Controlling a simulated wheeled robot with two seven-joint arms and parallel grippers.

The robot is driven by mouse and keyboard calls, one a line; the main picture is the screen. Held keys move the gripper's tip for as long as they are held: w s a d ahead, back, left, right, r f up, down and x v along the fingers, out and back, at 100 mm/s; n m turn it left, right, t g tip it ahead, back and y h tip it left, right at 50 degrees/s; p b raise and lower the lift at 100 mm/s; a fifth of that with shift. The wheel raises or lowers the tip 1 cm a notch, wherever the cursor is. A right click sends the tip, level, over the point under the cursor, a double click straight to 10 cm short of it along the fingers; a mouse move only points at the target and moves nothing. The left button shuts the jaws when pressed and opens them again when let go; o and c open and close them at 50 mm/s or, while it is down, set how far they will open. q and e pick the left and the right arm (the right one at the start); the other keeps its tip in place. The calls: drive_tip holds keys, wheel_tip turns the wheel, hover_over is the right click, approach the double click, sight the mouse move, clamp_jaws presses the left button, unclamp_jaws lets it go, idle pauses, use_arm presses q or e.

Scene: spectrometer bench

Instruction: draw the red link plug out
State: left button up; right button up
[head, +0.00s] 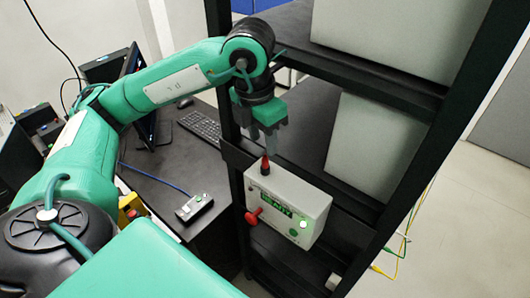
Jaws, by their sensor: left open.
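A light grey box (314,203) with a green lit display reading READY (274,203) is mounted on the black rack. A small upright red piece with a dark tip (265,165) stands on its top left edge. A second red piece (254,215), like a knob or handle, sticks out of its lower front left. I cannot tell for sure which one is the link plug. My left gripper (266,144) is open and empty, fingers pointing down, just above the upright red piece and seemingly apart from it. My right gripper is not in view.
The black rack post (234,165) stands close left of the box. Large grey units (377,143) fill the shelves behind it. A dark desk holds a keyboard (201,126) and a small grey controller (194,208). Yellow and green cables (405,243) hang at right.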

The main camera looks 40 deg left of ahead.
sight(265, 155)
use_arm(q)
drive_tip(key=shift+w+f+p, duration=0.15)
drive_tip(key=shift+f+p, duration=0.25)
drive_tip(key=shift+f, duration=1.15)
drive_tip(key=shift+w+f+p, duration=0.15)
drive_tip(key=shift+f+p, duration=0.2)
drive_tip(key=shift+f, duration=1.2)
clamp_jaws()
